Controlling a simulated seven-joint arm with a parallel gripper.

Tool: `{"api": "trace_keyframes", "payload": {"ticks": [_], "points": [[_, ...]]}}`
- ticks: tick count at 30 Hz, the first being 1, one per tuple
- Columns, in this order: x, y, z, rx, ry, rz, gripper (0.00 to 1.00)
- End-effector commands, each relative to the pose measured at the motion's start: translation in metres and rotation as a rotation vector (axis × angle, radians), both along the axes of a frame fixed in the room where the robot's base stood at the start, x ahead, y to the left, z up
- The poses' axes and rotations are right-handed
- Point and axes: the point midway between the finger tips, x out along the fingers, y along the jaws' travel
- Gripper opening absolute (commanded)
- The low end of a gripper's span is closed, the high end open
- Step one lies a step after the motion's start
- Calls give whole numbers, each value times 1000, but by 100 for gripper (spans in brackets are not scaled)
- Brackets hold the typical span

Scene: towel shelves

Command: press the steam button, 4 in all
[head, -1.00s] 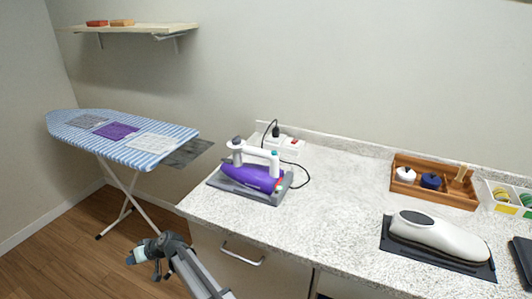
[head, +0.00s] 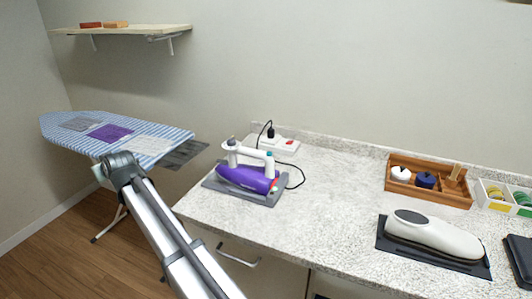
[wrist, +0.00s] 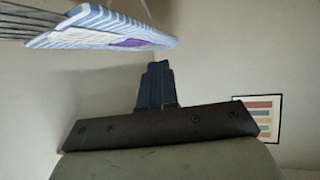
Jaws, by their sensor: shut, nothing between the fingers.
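A purple iron with a white handle (head: 247,178) rests on a grey pad (head: 278,198) on the left part of the counter. A small teal part (head: 269,156) shows at the right end of its handle, and a dark knob at the left; I cannot tell which is the steam button. My gripper (wrist: 157,74) is shut and empty in the wrist view. In the head view my wrist is over the near edge of the ironing board, left of and well apart from the iron; the fingers are hidden there.
A white outlet strip (head: 285,144) and black cord sit behind the iron. A wooden tray (head: 430,198) and white appliance (head: 432,235) stand right. The counter's middle is clear.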

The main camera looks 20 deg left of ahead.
Motion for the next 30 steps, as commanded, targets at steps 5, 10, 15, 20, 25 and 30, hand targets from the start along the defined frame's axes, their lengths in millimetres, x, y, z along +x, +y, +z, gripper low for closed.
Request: {"api": "trace_keyframes", "payload": {"ticks": [5, 10, 15, 20, 25, 30], "points": [[39, -28, 56, -31, -91, -95, 0], [87, -70, 78, -123, -132, -208, 0], [134, -120, 87, -231, -143, -329, 0], [173, -170, 93, -333, -140, -446, 0], [209, -228, 100, -437, -128, -582, 0], [238, -288, 111, -530, -108, -727, 0]]}}
